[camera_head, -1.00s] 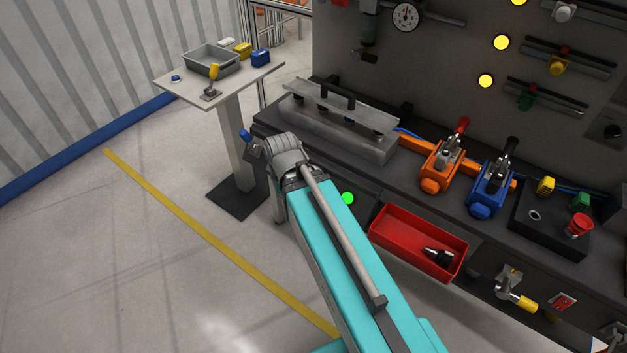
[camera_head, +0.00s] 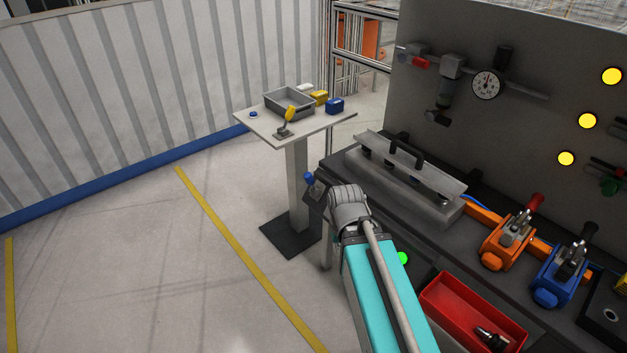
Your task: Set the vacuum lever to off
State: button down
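No label for the vacuum lever is readable, so I cannot tell which lever it is. A small lever with a blue knob (camera_head: 308,176) stands out at the bench's left end, just left of my arm's grey joint. A lever with a yellow handle (camera_head: 290,114) stands tilted on the side table's front part. On the panel's upper left is a fitting with a red part (camera_head: 419,62), near a round gauge (camera_head: 487,85). My turquoise arm reaches in from the bottom; its fingers are not visible.
The dark bench holds a grey fixture (camera_head: 410,180), an orange clamp (camera_head: 508,245) and a blue clamp (camera_head: 560,275). A red bin (camera_head: 455,310) hangs at its front. The side table (camera_head: 335,122) carries a grey tray (camera_head: 288,102). The floor at left is clear.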

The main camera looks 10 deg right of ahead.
aim_at(308, 178)
jog(key=k, duration=1.3)
jog(key=u, duration=0.4)
jog(key=i, duration=1.9)
jog(key=z, duration=0.6)
